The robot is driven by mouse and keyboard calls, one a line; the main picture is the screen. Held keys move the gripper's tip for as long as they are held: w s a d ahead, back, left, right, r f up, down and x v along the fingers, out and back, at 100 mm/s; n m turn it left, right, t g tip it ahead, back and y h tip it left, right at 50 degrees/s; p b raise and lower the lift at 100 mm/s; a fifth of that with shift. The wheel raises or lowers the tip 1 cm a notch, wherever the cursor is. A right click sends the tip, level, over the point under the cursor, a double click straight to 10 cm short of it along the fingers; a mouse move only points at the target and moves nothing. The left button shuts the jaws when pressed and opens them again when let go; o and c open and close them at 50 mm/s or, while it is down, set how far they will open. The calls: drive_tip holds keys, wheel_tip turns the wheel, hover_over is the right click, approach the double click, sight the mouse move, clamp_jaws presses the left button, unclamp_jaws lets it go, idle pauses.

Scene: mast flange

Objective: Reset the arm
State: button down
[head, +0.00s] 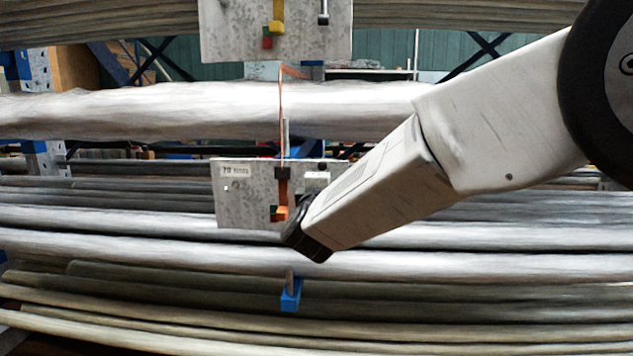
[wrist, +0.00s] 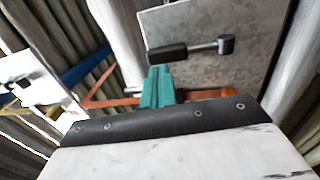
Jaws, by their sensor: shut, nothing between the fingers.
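My arm reaches in from the right in the head view. Its dark wrist end (head: 308,238) is in front of the lower right part of a grey metal plate (head: 232,205). The fingers are not clear in that view. In the wrist view my gripper (wrist: 158,85) shows as teal fingers held together with nothing between them. Just beyond them is a lever with a black grip (wrist: 167,53) and grey end on a grey plate (wrist: 262,40). I cannot tell whether the fingers touch it. An orange-brown strip (wrist: 112,101) runs behind the fingers.
An upper grey plate (head: 228,32) carries a yellow piece (head: 276,27) and a small lever (head: 323,12). A thin orange line (head: 280,110) hangs between the plates. Long grey pipes (head: 120,235) on racks fill the background. A blue piece (head: 290,294) sits below.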

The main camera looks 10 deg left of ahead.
drive_tip(key=s, duration=1)
drive_tip(key=s+a+f+m+g+y, duration=0.2)
drive_tip(key=s+a+f+g+y, duration=0.3)
drive_tip(key=f, duration=0.3)
drive_tip(key=s+d+f+m+g, duration=0.3)
drive_tip(key=s+d+f+g, duration=0.15)
drive_tip(key=d+g, duration=0.2)
drive_tip(key=s+d+m+g+h, duration=0.2)
drive_tip(key=s+d+m, duration=0.2)
drive_tip(key=s+d, duration=0.3)
drive_tip(key=s+d+r+m+g+h, duration=0.1)
drive_tip(key=s+d+m, duration=0.4)
drive_tip(key=d, duration=1.2)
drive_tip(key=s+d+r+m+g+h, duration=0.1)
drive_tip(key=s+d+m+g+h, duration=0.2)
drive_tip(key=s+d, duration=0.8)
drive_tip(key=shift+d+m, duration=0.4)
drive_tip(key=shift+m, duration=0.5)
